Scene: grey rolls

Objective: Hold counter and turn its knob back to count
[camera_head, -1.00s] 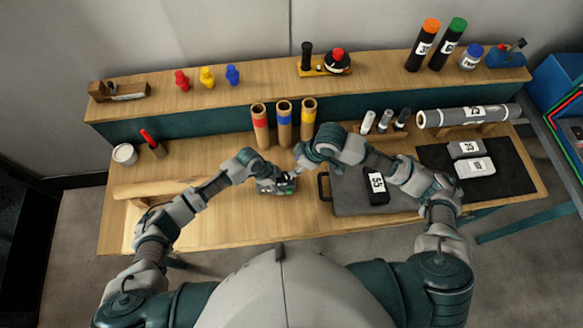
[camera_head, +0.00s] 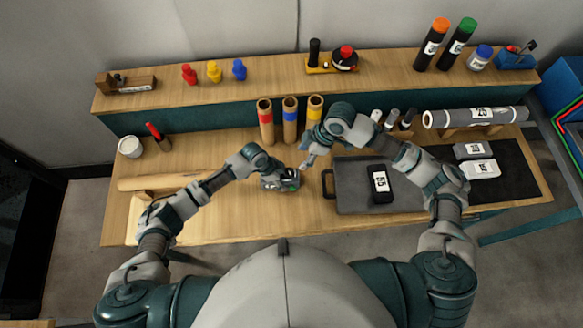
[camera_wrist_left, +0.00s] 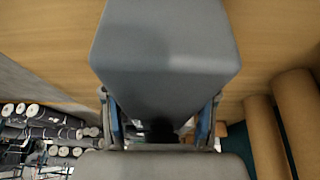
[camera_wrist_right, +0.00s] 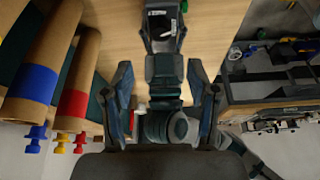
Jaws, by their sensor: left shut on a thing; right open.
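The counter (camera_head: 284,183) is a small grey box with a green part at its right end, low over the bench's middle. My left gripper (camera_head: 269,178) is shut on it. In the left wrist view the counter's grey body (camera_wrist_left: 165,50) sits between the two fingers (camera_wrist_left: 160,125). In the right wrist view the counter (camera_wrist_right: 163,24) shows at the top, beyond my open right gripper (camera_wrist_right: 160,100). The right gripper is also in the head view (camera_head: 307,166), empty, just up and right of the counter and apart from it. I cannot make out the knob clearly.
A grey tray (camera_head: 350,195) with a black labelled box (camera_head: 380,184) lies to the right. Three banded cardboard tubes (camera_head: 290,120) stand behind the grippers. A long roll (camera_head: 160,182) lies at left. The bench front (camera_head: 225,225) is clear.

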